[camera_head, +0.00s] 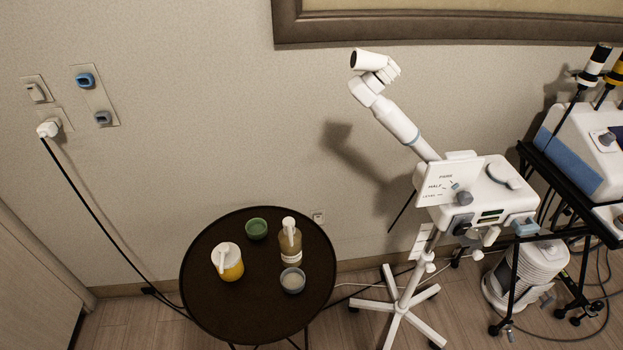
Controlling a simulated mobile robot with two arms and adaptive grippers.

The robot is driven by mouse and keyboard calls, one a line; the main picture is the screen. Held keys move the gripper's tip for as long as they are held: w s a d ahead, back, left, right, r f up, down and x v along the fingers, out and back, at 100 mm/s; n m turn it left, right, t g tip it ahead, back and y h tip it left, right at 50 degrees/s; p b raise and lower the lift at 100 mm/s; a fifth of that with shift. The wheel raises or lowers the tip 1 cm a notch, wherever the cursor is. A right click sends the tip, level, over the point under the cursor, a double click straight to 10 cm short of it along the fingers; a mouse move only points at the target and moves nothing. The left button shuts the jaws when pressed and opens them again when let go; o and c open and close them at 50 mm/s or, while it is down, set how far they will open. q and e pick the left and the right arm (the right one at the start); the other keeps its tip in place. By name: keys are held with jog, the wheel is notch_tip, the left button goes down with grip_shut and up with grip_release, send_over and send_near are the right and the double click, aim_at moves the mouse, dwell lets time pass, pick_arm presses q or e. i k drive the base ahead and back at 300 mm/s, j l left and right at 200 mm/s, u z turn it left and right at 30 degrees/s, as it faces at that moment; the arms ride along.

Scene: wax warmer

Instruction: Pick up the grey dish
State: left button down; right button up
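A small grey dish (293,280) with pale contents sits on the round dark table (215,308), toward its front right. It stands just in front of a tan pump bottle (290,247), and the two look close together or overlapping in this view. A green dish (257,229) sits near the back of the table. A jar with yellow contents and a white top (227,261) stands on the left side. Neither of my grippers shows in the head view.
A white wheeled stand with a jointed arm (400,125) is right of the table, its star base (400,312) on the floor. A black-framed cart (555,165) with equipment is farther right. A black cord (85,200) hangs from a wall plug at left. The table's front is bare.

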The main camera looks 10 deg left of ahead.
aim_at(293, 279)
jog(key=k+l, duration=0.1)
jog(key=l, duration=0.25)
jog(key=k+l, duration=0.1)
jog(key=l, duration=0.3)
jog(key=k+l, duration=0.1)
jog(key=l, duration=0.65)
jog(key=k+l+u, duration=0.1)
jog(key=l, duration=0.25)
jog(key=k, duration=0.05)
